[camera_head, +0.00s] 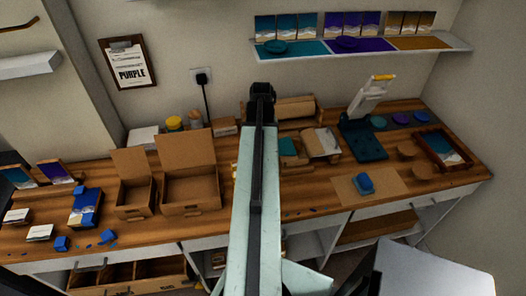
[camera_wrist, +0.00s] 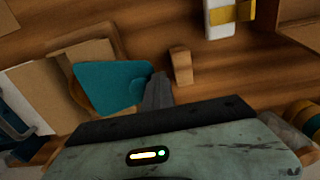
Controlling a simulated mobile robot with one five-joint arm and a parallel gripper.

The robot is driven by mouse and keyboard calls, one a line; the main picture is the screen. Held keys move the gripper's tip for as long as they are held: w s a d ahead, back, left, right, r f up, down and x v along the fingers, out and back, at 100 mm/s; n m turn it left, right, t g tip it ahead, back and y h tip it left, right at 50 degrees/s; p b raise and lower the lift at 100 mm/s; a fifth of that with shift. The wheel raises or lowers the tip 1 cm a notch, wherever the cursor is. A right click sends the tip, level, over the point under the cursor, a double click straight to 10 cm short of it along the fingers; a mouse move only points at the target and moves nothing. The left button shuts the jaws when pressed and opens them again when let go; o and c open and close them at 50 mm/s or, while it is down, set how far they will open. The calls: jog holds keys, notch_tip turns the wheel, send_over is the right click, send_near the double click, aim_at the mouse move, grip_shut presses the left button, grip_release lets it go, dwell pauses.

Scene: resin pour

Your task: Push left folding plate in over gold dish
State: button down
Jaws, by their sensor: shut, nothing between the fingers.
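My gripper (camera_head: 262,92) is shut and empty. In the wrist view its closed fingertips (camera_wrist: 158,78) are beside the right edge of a teal sheet (camera_wrist: 112,80); I cannot tell whether they touch it. The sheet lies over a tan-gold rounded shape (camera_wrist: 82,97), mostly hidden, which may be the gold dish. Tan and cream flat panels (camera_wrist: 88,52) lie to its left. In the head view a teal piece (camera_head: 287,147) and a pale panel (camera_head: 322,142) show just right of my arm. A small wooden block (camera_wrist: 181,66) stands right of the fingertips and may belong to the folding plate.
Two open cardboard boxes (camera_head: 188,185) stand left of my arm. A dark teal press (camera_head: 362,138) with a raised white lever stands at right. A blue block (camera_head: 364,183) lies on a tan mat (camera_head: 346,192). A shelf (camera_head: 365,50) hangs above.

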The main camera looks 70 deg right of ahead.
jog(key=w+a, duration=0.1)
jog(key=w, duration=0.1)
jog(key=w+a, duration=0.2)
jog(key=w, duration=0.1)
jog(key=w+a, duration=0.2)
jog(key=shift+w+a, duration=0.1)
jog(key=shift+w, duration=0.05)
notch_tip(320, 180, up, 10)
jog(key=p, duration=1)
